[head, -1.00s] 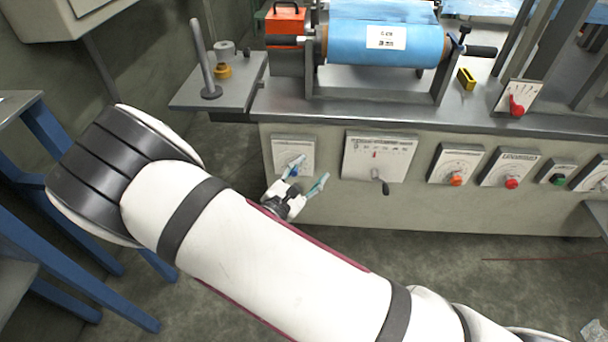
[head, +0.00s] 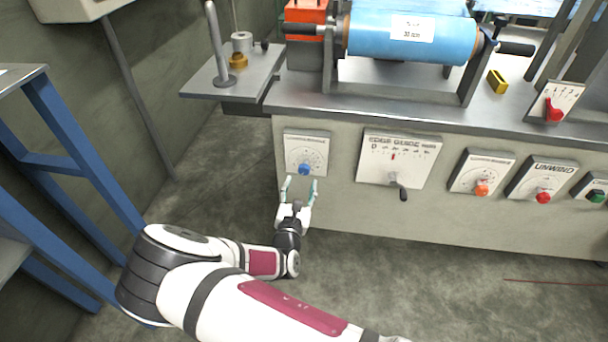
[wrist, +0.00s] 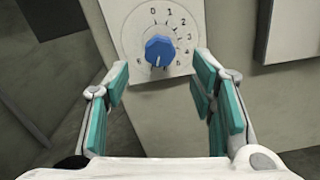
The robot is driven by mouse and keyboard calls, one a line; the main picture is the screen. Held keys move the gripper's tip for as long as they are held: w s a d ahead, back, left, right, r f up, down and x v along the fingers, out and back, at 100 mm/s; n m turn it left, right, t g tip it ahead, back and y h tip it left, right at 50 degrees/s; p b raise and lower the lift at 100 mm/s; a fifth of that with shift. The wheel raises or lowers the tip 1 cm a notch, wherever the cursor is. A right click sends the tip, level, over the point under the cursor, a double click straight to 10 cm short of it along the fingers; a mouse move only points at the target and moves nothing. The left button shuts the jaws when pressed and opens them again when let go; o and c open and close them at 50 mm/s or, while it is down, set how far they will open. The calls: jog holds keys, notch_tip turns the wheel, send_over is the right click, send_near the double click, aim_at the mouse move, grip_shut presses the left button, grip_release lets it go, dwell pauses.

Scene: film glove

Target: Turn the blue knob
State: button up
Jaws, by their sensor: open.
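The blue knob (head: 304,169) sits on a white dial plate (head: 306,149) at the left end of the machine's front panel. In the wrist view the blue knob (wrist: 160,50) is round with a white pointer mark pointing down, and numbers ring it on the dial plate (wrist: 140,14). My gripper (head: 300,183) is open and empty, just below and in front of the knob. In the wrist view its teal-padded fingers (wrist: 165,85) stand apart on either side, with the knob between and beyond them. No contact with the knob shows.
To the right on the panel are an edge guide plate (head: 399,159) with a dark lever, an orange knob (head: 482,190) and a red knob (head: 543,197). A blue-legged table (head: 75,150) stands at left.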

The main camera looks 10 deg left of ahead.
aim_at(303, 173)
jog(key=shift+w+d+b, duration=0.15)
jog(key=shift+w+b, duration=0.7)
jog(key=shift+w, duration=2.35)
jog(key=c, duration=1.2)
